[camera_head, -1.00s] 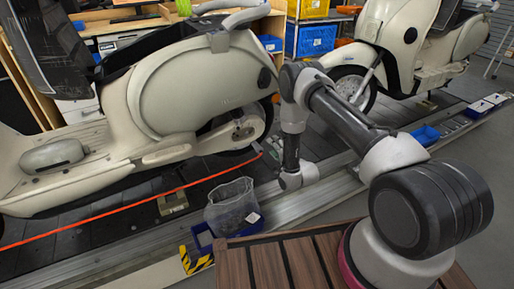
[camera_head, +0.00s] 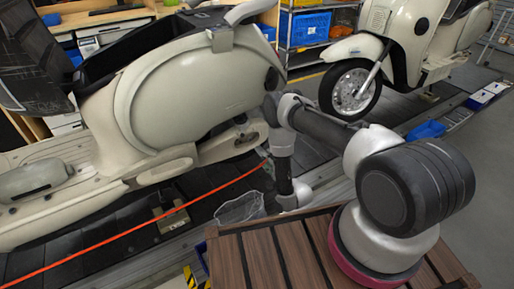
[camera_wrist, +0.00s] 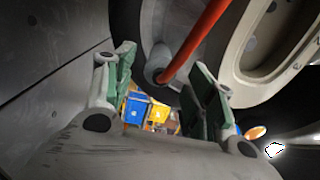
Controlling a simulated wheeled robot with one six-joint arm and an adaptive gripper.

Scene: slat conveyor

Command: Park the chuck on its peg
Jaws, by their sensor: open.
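A red hose (camera_head: 140,222) runs slantwise across the head view, past the near cream scooter (camera_head: 190,90), towards its rear wheel. In the wrist view the red hose (camera_wrist: 195,42) comes down to a small dark round end (camera_wrist: 158,77), which may be the chuck. It lies in front of the dark wheel (camera_wrist: 135,30). My gripper (camera_wrist: 163,62) is open. Its green-padded fingers stand either side of the hose end, and I cannot tell whether either touches it. In the head view my arm mostly hides the gripper. I cannot make out a peg.
A clear bin (camera_head: 241,208) stands beside my arm at the conveyor edge. My slatted wooden deck (camera_head: 260,262) is in front. A second scooter (camera_head: 400,45) stands at the back right. A blue tray (camera_head: 427,129) lies on the right edge. Grey floor at right is clear.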

